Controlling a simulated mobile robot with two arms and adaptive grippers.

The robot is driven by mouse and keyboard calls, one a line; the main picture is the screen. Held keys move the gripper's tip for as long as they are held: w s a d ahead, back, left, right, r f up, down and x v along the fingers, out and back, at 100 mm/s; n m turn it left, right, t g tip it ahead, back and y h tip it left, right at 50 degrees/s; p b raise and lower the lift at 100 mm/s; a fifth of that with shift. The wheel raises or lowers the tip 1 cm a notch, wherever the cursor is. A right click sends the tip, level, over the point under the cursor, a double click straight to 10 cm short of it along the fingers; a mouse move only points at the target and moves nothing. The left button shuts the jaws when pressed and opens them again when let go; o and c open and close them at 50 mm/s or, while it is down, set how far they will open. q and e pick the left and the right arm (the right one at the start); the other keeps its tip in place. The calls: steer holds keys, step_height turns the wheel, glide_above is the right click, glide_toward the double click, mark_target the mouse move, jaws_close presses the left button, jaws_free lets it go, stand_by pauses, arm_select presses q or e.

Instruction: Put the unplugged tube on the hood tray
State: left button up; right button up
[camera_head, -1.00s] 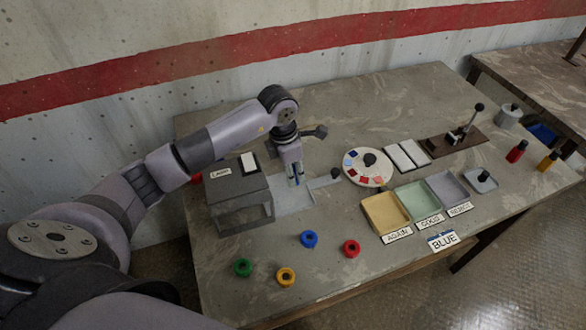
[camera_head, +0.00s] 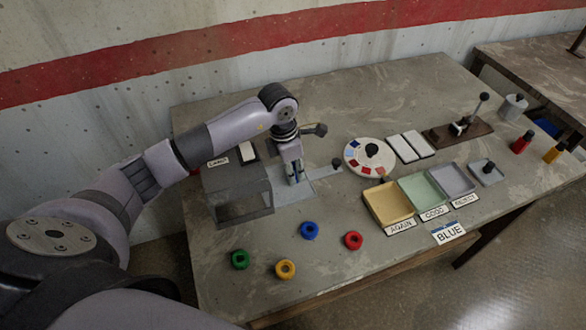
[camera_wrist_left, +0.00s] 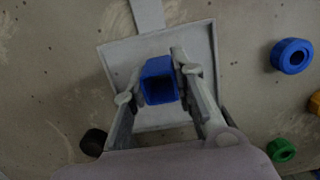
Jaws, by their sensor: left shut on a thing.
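My left gripper (camera_head: 295,180) is shut on a blue tube (camera_wrist_left: 159,80), which stands roughly upright between its fingers with its open end towards the wrist camera. In the head view the fingers hide most of the tube. Gripper and tube are over the light grey hood tray (camera_head: 306,192), which also shows in the left wrist view (camera_wrist_left: 198,45). I cannot tell whether the tube's lower end touches the tray. The tray sticks out beside the dark grey hood box (camera_head: 238,195). My right gripper is not in view.
Blue (camera_head: 309,231), red (camera_head: 353,240), green (camera_head: 240,260) and yellow (camera_head: 285,269) rings lie in front of the tray. A handle with a black knob (camera_head: 337,163) extends from the tray towards a round colour dial (camera_head: 352,159). Sorting trays stand to the right.

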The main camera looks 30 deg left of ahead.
arm_select(q)
steer(key=shift+f, duration=0.2)
steer(key=o, duration=1.1)
steer(key=shift+c, duration=0.2)
steer(key=shift+r, duration=0.15)
step_height(320, 180, up, 8)
steer(key=p, duration=0.4)
steer(key=shift+d+f, duration=0.1)
steer(key=shift+f, duration=0.1)
